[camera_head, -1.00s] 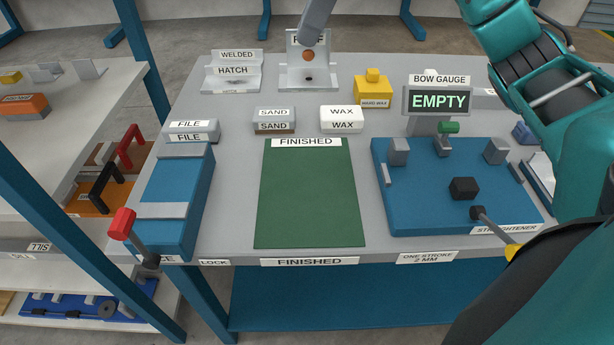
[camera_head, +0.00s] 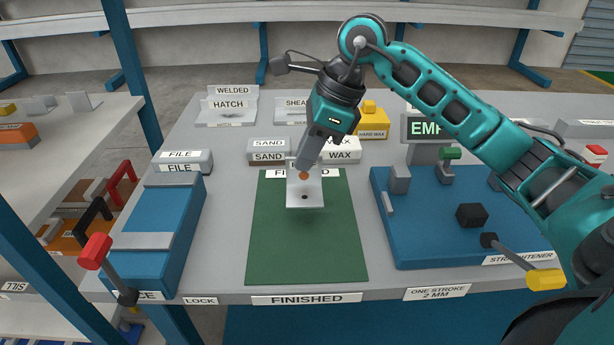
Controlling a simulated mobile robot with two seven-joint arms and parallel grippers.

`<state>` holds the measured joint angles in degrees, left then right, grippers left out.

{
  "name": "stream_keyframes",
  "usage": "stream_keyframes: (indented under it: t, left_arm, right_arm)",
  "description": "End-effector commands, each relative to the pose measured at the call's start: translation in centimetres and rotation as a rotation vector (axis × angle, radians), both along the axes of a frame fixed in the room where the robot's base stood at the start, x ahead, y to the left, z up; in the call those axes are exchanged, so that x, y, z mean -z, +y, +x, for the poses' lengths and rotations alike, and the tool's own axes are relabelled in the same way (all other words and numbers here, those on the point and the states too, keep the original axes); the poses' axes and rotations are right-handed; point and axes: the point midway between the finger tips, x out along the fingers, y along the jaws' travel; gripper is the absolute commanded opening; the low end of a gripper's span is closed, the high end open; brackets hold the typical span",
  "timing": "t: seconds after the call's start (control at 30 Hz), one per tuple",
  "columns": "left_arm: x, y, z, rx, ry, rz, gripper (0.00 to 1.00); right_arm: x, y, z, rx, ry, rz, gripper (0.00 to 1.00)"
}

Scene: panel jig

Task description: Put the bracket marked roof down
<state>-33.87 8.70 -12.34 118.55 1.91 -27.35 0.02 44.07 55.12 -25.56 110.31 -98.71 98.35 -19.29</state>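My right gripper comes down from above and is shut on the bracket's upper part. The bracket is over the far part of the green mat marked FINISHED (camera_head: 307,247). I cannot tell whether it touches the mat. My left gripper is not in view.
Sand blocks (camera_head: 268,157) and wax blocks (camera_head: 343,144) lie just behind the mat. The blue vice (camera_head: 160,226) stands left of it, the blue straightener (camera_head: 428,244) right. The bow gauge (camera_head: 432,128) is partly hidden by my arm. The near mat is clear.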

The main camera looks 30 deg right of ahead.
Motion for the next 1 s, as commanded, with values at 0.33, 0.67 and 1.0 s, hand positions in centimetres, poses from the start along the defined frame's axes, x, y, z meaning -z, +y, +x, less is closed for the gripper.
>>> stream_keyframes:
  t: [0.33, 0.67, 1.0]
  left_arm:
    - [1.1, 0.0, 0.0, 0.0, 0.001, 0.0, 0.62]
    - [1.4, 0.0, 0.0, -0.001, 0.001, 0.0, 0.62]
    - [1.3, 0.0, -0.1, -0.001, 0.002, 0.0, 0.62]
  right_arm:
    - [4.3, 0.0, -0.1, -0.001, 0.002, 0.001, 0.0]
    - [4.5, 0.0, 0.0, -0.001, 0.0, 0.0, 0.0]
    - [4.5, 0.0, 0.0, -0.001, 0.0, 0.0, 0.3]
